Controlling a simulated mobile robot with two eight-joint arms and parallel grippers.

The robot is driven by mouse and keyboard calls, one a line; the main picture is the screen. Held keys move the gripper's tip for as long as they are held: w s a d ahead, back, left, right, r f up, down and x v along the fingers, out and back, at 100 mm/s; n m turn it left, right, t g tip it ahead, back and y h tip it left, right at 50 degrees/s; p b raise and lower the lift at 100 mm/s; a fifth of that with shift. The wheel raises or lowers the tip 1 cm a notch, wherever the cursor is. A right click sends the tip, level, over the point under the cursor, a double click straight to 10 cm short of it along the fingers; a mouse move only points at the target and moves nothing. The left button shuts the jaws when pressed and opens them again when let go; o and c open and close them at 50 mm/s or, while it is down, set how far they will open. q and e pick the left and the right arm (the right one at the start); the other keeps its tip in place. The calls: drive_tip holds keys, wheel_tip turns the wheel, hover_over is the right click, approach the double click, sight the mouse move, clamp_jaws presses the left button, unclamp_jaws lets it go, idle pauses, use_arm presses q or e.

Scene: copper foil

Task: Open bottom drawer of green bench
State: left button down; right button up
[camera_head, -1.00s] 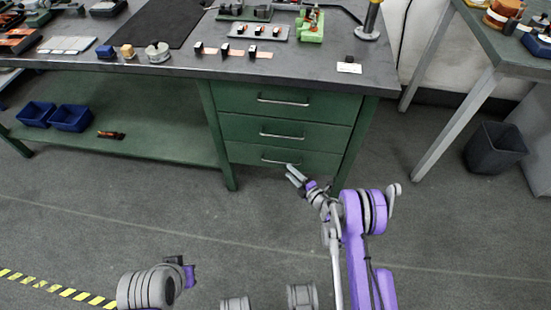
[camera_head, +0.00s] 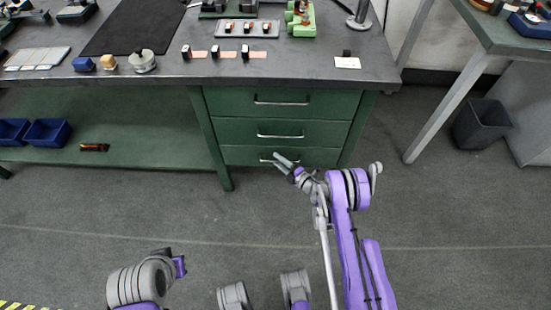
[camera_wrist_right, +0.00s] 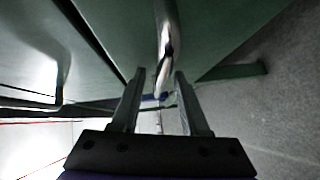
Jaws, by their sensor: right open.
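The green bench (camera_head: 211,150) has three drawers, and all look shut in the head view. The bottom drawer (camera_head: 238,154) has a metal bar handle (camera_head: 265,160), partly hidden by my right gripper (camera_head: 281,164). The right gripper is open at this handle. In the right wrist view, the handle (camera_wrist_right: 166,45) runs down between the two spread fingers of the right gripper (camera_wrist_right: 158,88). I cannot tell whether either finger touches it. The middle drawer handle (camera_head: 280,136) and top drawer handle (camera_head: 281,102) are above. My left gripper is not in view.
Blue bins (camera_head: 47,132) and a small dark-and-orange item (camera_head: 94,147) are on the bench's lower shelf. A dark waste bin (camera_head: 482,124) stands at right near another table's leg (camera_head: 447,104). The floor before the drawers is bare apart from my arm.

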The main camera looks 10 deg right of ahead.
clamp_jaws()
idle(0.3)
idle(1.2)
